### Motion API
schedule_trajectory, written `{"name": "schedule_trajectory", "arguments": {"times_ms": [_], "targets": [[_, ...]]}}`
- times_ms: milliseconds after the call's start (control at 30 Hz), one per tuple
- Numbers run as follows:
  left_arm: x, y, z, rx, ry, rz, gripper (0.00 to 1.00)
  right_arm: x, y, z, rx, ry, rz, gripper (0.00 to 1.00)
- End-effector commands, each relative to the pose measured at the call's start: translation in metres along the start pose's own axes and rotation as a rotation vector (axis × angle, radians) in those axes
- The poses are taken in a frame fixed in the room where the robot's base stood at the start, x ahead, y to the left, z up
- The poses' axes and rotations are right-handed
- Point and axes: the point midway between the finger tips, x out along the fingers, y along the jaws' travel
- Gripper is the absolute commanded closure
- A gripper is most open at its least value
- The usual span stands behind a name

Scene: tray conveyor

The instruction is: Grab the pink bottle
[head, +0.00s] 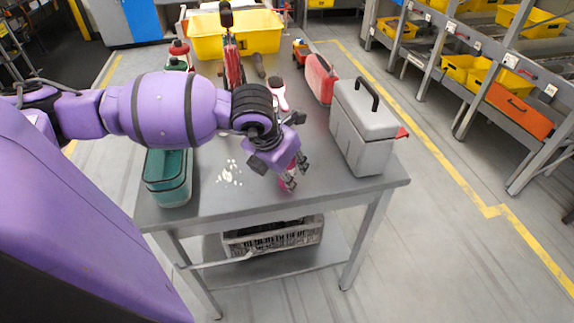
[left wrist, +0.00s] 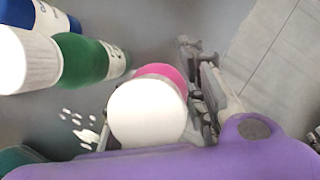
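The pink bottle (head: 287,185) stands near the front edge of the grey table, mostly hidden by my left gripper (head: 292,176). In the left wrist view the bottle (left wrist: 160,72) shows its pink body under a large white cap. One finger of my left gripper (left wrist: 196,98) is close along its right side, and a dark part of the other shows at its left edge. I cannot tell whether the fingers press on it. My right gripper is in neither view.
A grey toolbox (head: 363,125) stands on the table's right side and a teal container (head: 168,178) on its left. Small white pieces (head: 229,173) lie between. In the wrist view a green bottle (left wrist: 85,60) and a blue bottle (left wrist: 60,18) are nearby. A yellow bin (head: 235,35) is at the back.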

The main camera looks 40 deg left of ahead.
Motion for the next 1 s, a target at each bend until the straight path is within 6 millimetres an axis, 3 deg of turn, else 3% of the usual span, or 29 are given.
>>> {"name": "schedule_trajectory", "arguments": {"times_ms": [33, 233, 667, 833, 1000], "targets": [[0.000, 0.000, 0.000, 0.000, 0.000, 0.000, 0.71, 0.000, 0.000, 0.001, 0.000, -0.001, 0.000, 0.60], [0.000, 0.000, 0.000, 0.000, 0.001, 0.000, 0.98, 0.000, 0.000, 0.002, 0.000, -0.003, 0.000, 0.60], [-0.009, 0.000, 0.004, 0.001, -0.001, 0.001, 0.98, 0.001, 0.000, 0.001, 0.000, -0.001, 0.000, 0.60], [-0.030, 0.000, 0.013, 0.003, -0.003, 0.002, 0.98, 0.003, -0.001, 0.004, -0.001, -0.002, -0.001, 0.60], [-0.070, 0.006, 0.000, 0.003, 0.000, 0.007, 0.98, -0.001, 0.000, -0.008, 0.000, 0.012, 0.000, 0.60]]}}
